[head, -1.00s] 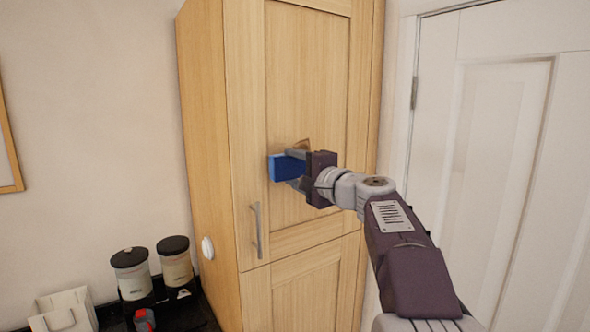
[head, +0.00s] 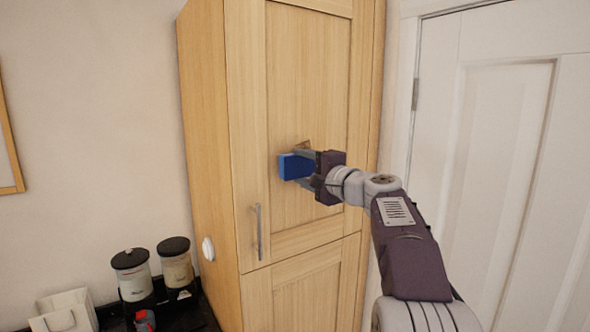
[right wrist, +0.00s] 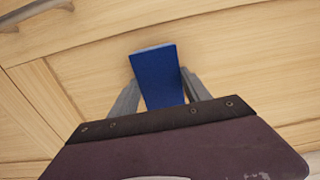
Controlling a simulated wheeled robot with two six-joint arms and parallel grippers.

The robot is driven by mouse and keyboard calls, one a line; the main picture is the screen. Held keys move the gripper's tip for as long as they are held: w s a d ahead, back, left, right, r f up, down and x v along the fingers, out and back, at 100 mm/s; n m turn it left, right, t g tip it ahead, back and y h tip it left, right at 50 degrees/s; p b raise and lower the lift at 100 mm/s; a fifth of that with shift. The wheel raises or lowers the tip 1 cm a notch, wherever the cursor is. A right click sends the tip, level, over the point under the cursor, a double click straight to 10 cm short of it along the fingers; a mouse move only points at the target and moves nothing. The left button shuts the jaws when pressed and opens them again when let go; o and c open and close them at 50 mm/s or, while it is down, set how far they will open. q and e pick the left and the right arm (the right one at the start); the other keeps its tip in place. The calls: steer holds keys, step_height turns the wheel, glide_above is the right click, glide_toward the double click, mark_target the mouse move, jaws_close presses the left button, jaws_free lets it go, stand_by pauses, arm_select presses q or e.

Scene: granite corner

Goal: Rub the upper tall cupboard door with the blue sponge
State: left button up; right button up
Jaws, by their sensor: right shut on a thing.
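The upper tall cupboard door (head: 308,75) is light wood with a recessed panel and a vertical metal handle (head: 259,232) at its lower left. My right gripper (head: 302,166) is shut on the blue sponge (head: 290,167) in front of the panel's lower part. In the right wrist view the sponge (right wrist: 158,76) stands between the two grey fingers, with the door wood right behind it. I cannot tell for sure whether the sponge touches the door. A small brown patch (head: 304,145) shows on the panel just above the gripper. My left gripper is not in view.
Below is a lower cupboard door (head: 305,290). A white room door (head: 500,150) stands to the right. Two black-lidded canisters (head: 131,272) (head: 175,262), a white box (head: 66,310) and a red item (head: 145,320) are on the dark counter at lower left.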

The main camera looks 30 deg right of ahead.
mark_target(291, 156)
steer(key=shift+w+d+r+p, duration=0.15)
steer(key=shift+d+p, duration=0.2)
steer(key=shift+d, duration=1.55)
steer(key=shift+f+b, duration=0.25)
steer(key=shift+b, duration=0.45)
steer(key=shift+a+r, duration=0.15)
steer(key=shift+a+f+b, duration=0.2)
steer(key=shift+a+b, duration=0.4)
steer(key=shift+a, duration=0.7)
steer(key=shift+a+r, duration=0.2)
steer(key=shift+a, duration=0.3)
steer(key=shift+a+f+b, duration=0.15)
steer(key=shift+a+b, duration=0.3)
steer(key=shift+b, duration=0.05)
steer(key=shift+s+a, duration=0.25)
steer(key=shift+a, duration=0.85)
step_height(291, 156, up, 3)
steer(key=shift+d+r+p, duration=0.1)
steer(key=shift+r+p, duration=0.1)
steer(key=shift+p, duration=1)
steer(key=shift+f, duration=0.1)
